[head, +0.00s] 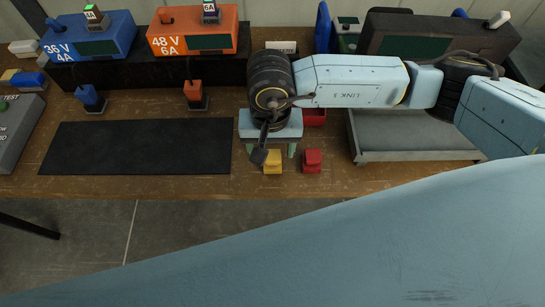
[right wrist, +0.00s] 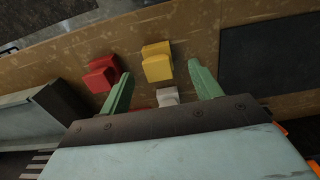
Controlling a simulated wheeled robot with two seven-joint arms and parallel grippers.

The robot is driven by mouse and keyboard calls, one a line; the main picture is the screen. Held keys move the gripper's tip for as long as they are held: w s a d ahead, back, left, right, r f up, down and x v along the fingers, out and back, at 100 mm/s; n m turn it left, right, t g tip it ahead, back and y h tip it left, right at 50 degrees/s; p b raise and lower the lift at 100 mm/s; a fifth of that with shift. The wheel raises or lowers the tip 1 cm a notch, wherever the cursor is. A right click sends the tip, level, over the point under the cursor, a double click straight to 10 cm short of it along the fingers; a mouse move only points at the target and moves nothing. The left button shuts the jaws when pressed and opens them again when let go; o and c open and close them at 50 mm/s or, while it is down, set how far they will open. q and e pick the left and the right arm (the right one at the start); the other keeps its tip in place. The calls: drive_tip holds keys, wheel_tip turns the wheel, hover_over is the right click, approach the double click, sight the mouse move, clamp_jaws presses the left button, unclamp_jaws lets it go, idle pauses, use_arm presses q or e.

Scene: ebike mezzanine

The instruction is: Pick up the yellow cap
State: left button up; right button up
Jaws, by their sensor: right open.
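The yellow cap (head: 272,164) sits on the wooden bench near its front edge, and it also shows in the right wrist view (right wrist: 157,64). My right gripper (head: 271,150) points down over the bench with its green fingers apart and nothing between them that I can see held. In the right wrist view, the gripper (right wrist: 160,72) has the yellow cap just beyond its fingertips, roughly midway between them. I cannot tell the exact height gap. Part of the cap is hidden in the head view by a dark part of my arm. My left gripper is not in view.
A red cap (head: 312,161) stands close to the right of the yellow one. A white block (right wrist: 167,97) lies near it in the wrist view. A black mat (head: 135,147) is at left, a grey tray (head: 415,155) at right. Chargers (head: 190,38) line the back.

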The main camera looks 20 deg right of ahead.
sight(273, 155)
drive_tip(key=f, duration=0.5)
drive_tip(key=shift+w+d+f+p, duration=0.1)
drive_tip(key=shift+d+f+p, duration=0.1)
drive_tip(key=shift+p, duration=0.15)
drive_tip(key=shift+r, duration=0.1)
drive_tip(key=c, duration=1)
drive_tip(key=shift+c, duration=0.2)
